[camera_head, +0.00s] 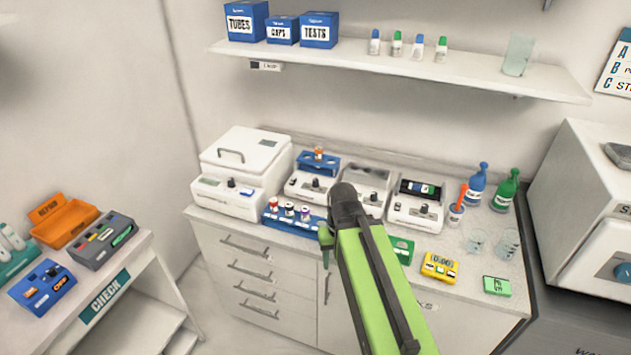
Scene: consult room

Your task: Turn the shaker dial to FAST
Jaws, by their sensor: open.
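Several white bench devices with dark dials stand in a row on the counter; the dial markings are too small to read, and I cannot tell for sure which is the shaker. One carries a blue rack (318,162) with an orange-capped tube. Right of it is a device with a grey top plate (366,175), partly behind my arm. Further right is a device with dark rollers or tubes (417,206). At the left is a lidded device (243,158). My gripper (325,240) hangs open in front of the row, small and mostly hidden by my arm.
A blue tube rack (292,220) stands at the counter's front edge. Blue and green bottles (505,190), glass beakers (507,244) and a yellow box (439,267) are to the right. A shelf (400,66) runs above. A side table with boxes stands at the left.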

